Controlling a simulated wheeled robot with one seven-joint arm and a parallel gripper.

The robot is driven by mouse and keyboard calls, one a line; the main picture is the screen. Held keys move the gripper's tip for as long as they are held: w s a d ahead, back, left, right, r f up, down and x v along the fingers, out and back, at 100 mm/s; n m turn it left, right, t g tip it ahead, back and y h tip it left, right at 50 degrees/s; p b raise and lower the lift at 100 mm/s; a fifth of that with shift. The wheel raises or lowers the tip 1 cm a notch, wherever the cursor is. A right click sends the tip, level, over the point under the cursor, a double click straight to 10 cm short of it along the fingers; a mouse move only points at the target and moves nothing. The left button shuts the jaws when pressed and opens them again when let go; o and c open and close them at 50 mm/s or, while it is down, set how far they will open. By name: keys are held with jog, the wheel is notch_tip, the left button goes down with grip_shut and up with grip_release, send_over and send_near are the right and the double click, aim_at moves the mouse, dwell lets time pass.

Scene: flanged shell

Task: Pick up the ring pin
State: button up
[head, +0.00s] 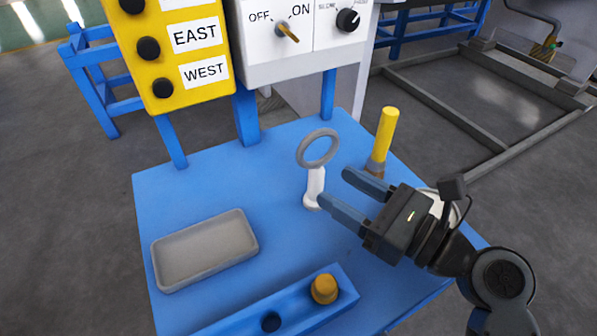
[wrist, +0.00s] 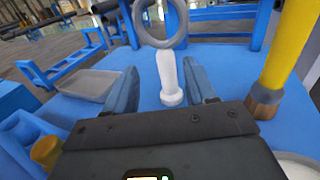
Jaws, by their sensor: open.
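The ring pin stands upright on the blue table, with a white shaft (head: 315,187) and a grey ring (head: 318,149) on top. In the wrist view its white shaft (wrist: 168,75) shows ahead, between the lines of the two fingers, with the grey ring cut off by the top edge. My gripper (head: 335,192) is open and empty, to the right of the pin in the head view, its fingers pointing towards it. In the wrist view the fingers (wrist: 163,90) lie on either side of the pin's base. Whether the pin is between the fingertips or just beyond them I cannot tell.
A yellow cylinder with a brown base (head: 384,138) stands close behind my gripper. A grey tray (head: 205,250) lies at the left of the blue table (head: 270,168). A blue block with an orange knob (head: 324,288) is at the front. A yellow box (head: 182,60) and white switch panel (head: 290,52) stand behind.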

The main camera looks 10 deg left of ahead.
aim_at(306, 164)
jog(key=x, duration=0.2)
jog(key=shift+w+a+r, duration=0.1)
jog(key=shift+w+a, duration=0.1)
jog(key=shift+a, duration=0.1)
jog(key=x, duration=0.5)
jog(key=shift+w+a, duration=0.1)
jog(key=shift+w, duration=0.35)
grip_shut()
